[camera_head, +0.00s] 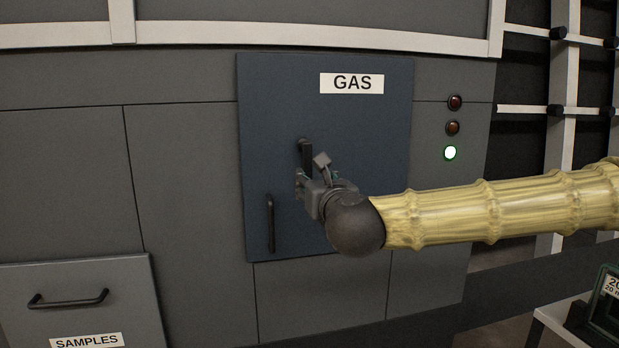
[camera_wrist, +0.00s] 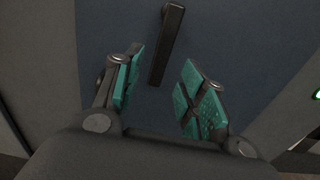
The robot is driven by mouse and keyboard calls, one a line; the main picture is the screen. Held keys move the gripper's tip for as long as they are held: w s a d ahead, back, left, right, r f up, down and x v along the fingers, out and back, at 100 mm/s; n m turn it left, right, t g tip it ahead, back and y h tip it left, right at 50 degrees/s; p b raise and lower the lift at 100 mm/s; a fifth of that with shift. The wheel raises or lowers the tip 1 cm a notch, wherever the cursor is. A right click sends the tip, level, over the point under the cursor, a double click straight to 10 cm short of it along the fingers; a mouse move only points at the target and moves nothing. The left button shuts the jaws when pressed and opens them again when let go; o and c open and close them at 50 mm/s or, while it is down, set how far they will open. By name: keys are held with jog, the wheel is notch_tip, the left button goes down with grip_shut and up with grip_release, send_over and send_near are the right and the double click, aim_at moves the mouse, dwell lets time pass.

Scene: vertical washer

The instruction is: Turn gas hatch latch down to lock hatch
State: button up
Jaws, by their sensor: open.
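The blue gas hatch (camera_head: 375,130) is closed flush in the grey washer front, with a GAS label near its top. Its black latch (camera_head: 305,155) points up and down in the picture, its knob end at the top; its lower part is hidden by my gripper in the head view. In the wrist view the latch (camera_wrist: 166,45) hangs between and ahead of the fingers, slightly tilted. My gripper (camera_wrist: 158,90) is open, its green pads either side of the latch's lower end, with gaps on both sides. In the head view my gripper (camera_head: 308,183) is at the hatch's middle.
A black vertical handle (camera_head: 270,224) is on the hatch's lower left. A SAMPLES drawer (camera_head: 80,275) with a handle sticks out at the lower left. A rack frame stands at the far right.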

jog(key=shift+v, duration=2.5)
notch_tip(320, 180, down, 14)
jog(key=a+n+g+p, duration=0.1)
jog(key=a+n+g, duration=0.2)
jog(key=n, duration=0.2)
jog(key=s+d+f+n+g+p, duration=0.15)
jog(key=s+f+n, duration=0.25)
jog(key=f, duration=0.7)
jog(key=s+d+f+n+g+p, duration=0.1)
jog(key=s+f+n+g, duration=0.25)
jog(key=f, duration=0.65)
jog(key=s+d+f+n+g+p, duration=0.1)
jog(key=s+f+n, duration=0.25)
jog(key=f, duration=0.75)
jog(key=s+d+f+n+g+h, duration=0.25)
jog(key=s+d+f+n, duration=0.3)
jog(key=s+f, duration=0.35)
jog(key=s+d+f+n+g+h+p, duration=0.1)
jog(key=s+d+f+n+g, duration=0.1)
jog(key=s+d+f+n, duration=0.3)
jog(key=s+d+f+n+g+h+p, duration=0.2)
jog(key=s+d+f+n, duration=0.3)
jog(key=s+d, duration=0.9)
jog(key=shift+f+n+g, duration=0.2)
jog(key=shift+n+g, duration=0.15)
jog(key=shift+g, duration=0.5)
